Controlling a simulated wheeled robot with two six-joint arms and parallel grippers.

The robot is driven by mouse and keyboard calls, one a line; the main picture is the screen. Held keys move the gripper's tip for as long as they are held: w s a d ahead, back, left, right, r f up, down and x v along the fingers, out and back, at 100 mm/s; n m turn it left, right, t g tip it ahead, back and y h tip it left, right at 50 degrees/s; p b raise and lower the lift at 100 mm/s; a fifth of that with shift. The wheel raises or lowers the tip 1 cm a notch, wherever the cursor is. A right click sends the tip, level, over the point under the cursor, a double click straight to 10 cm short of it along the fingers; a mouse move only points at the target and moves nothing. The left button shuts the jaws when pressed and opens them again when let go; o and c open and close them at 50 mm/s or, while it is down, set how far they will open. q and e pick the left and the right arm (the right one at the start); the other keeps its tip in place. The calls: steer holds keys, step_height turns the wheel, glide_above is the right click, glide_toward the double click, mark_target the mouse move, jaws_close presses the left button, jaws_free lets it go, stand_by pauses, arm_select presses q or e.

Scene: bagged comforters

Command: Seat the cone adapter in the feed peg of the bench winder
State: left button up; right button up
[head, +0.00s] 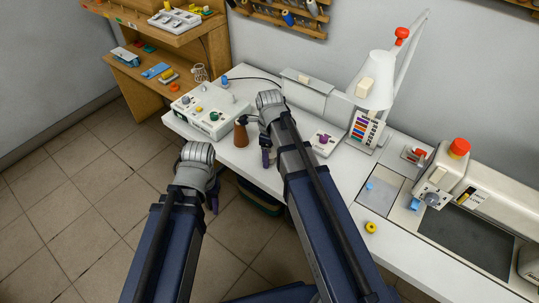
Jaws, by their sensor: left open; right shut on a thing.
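My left gripper (213,203) is open, off the front edge of the table, with nothing seen in it. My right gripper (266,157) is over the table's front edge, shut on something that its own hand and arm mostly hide. I cannot clearly make out the cone adapter. A brown cone with a dark top (241,134) stands just left of my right gripper; I cannot tell if they touch. A white box with knobs (212,112), perhaps the bench winder, sits at the table's left end. No feed peg can be told apart.
The white table (415,240) carries a purple-knobbed unit (323,142), a lamp (375,82), a colored rack (366,130) and a sewing machine (480,180) at right. A yellow ring (370,227) lies near the front edge. A wooden shelf (150,75) stands at back left.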

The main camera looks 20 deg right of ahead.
steer(key=c, duration=0.3)
arm_select(q)
steer(key=shift+r, duration=0.1)
arm_select(e)
steer(key=shift+r, duration=0.1)
steer(key=shift+c, duration=0.2)
step_height(320, 180, up, 10)
steer(key=p, duration=1)
arm_select(q)
step_height(320, 180, up, 10)
